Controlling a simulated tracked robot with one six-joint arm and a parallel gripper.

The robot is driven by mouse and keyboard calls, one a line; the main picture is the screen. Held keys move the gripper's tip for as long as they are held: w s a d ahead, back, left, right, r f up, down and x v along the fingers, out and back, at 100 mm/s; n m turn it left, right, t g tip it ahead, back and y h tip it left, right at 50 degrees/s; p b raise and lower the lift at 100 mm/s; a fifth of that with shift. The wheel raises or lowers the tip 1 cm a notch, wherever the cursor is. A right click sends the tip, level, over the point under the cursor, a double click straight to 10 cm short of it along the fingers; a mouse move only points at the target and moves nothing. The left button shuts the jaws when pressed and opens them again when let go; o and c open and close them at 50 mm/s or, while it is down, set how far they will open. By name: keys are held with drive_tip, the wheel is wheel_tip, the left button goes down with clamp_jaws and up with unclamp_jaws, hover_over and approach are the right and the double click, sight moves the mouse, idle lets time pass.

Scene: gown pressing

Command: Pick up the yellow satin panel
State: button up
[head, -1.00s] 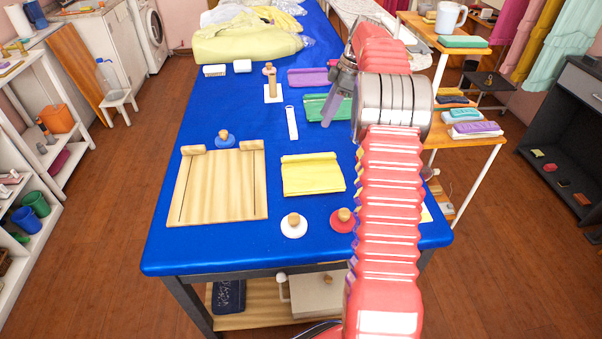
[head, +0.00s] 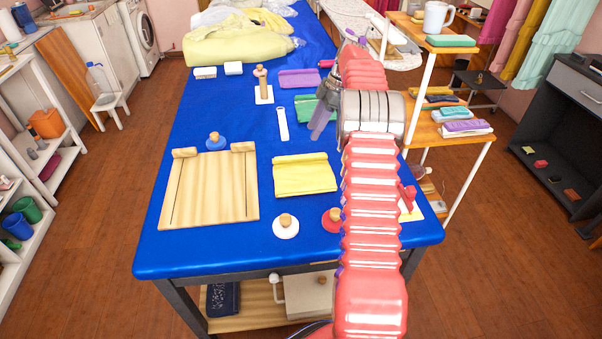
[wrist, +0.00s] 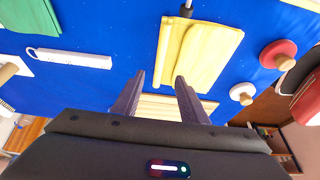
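The yellow satin panel (head: 305,176) lies flat on the blue table, right of the wooden board (head: 210,190), with a rolled or folded far edge. In the wrist view the yellow panel (wrist: 205,55) lies beyond my fingertips, slightly to the right. My gripper (wrist: 160,76) is open and empty, its two dark fingers apart above the table. In the head view my gripper (head: 322,118) is over the green panel (head: 303,107), beyond the yellow one, partly hidden by my arm. Nothing touches the yellow panel's visible top.
A white disc with a wooden knob (head: 286,226) and a red one (head: 333,221) stand on the near side. A white strip (head: 283,123), a purple panel (head: 299,79) and a blue knobbed disc (head: 215,141) lie farther back. Blue cloth is clear around the yellow panel.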

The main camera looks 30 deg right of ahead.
hover_over(300, 155)
drive_tip(key=s+d, duration=0.1)
drive_tip(key=d, duration=0.2)
drive_tip(key=f, duration=0.5)
drive_tip(key=shift+a+f, duration=0.25)
drive_tip(key=shift+f, duration=0.1)
drive_tip(key=shift+x, duration=2.5)
drive_tip(key=shift+c, duration=0.5)
clamp_jaws()
